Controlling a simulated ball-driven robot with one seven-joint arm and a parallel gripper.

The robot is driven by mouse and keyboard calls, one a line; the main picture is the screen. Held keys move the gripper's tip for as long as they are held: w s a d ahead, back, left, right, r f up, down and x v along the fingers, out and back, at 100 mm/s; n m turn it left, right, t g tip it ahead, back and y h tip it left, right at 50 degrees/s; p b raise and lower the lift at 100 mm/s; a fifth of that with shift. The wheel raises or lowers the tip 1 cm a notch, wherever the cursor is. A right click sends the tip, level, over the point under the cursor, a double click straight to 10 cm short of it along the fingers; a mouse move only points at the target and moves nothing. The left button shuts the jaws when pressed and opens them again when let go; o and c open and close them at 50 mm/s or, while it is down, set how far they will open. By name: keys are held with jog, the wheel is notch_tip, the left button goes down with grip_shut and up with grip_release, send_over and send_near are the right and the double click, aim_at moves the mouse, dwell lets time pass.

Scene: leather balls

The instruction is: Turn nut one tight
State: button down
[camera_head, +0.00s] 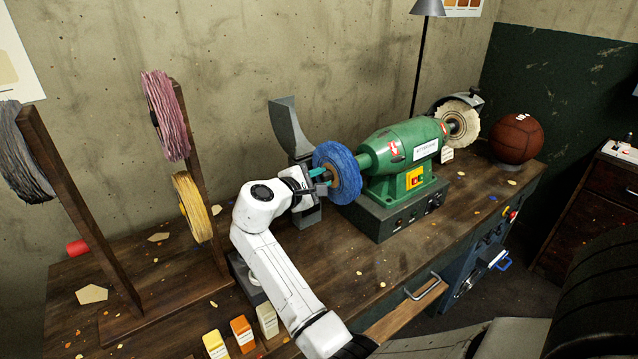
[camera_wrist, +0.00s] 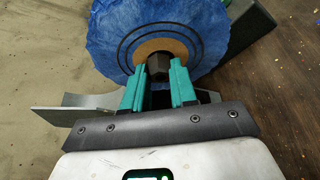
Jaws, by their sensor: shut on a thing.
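The blue buffing wheel (camera_head: 338,172) sits on the left end of the green grinder (camera_head: 408,150). In the wrist view the blue wheel (camera_wrist: 120,42) fills the top, with a round tan centre (camera_wrist: 185,50). A dark hex nut (camera_wrist: 158,68) stands at that centre. My gripper (camera_wrist: 160,80) has teal fingers on either side of the nut and is shut on it. In the head view my gripper (camera_head: 322,178) reaches the wheel's left face from the left. The nut is hidden there by the fingers and wheel.
A grey guard (camera_head: 290,128) stands behind my wrist. A white wheel (camera_head: 457,124) is on the grinder's right end, with a brown leather ball (camera_head: 516,138) beyond. Wooden racks with pink (camera_head: 166,115) and yellow wheels (camera_head: 193,206) stand left. The bench front has small boxes (camera_head: 242,333).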

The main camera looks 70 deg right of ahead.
jog(key=shift+f+m+h+b, duration=0.1)
jog(key=shift+m+h+b, duration=0.2)
jog(key=shift+m+b, duration=0.2)
jog(key=c, duration=0.9)
grip_release()
jog(key=shift+a, duration=0.1)
jog(key=b+v, duration=0.1)
jog(key=v, duration=0.9)
jog(key=shift+a+b, duration=0.3)
jog(key=shift+a, duration=0.1)
jog(key=shift+s, duration=0.1)
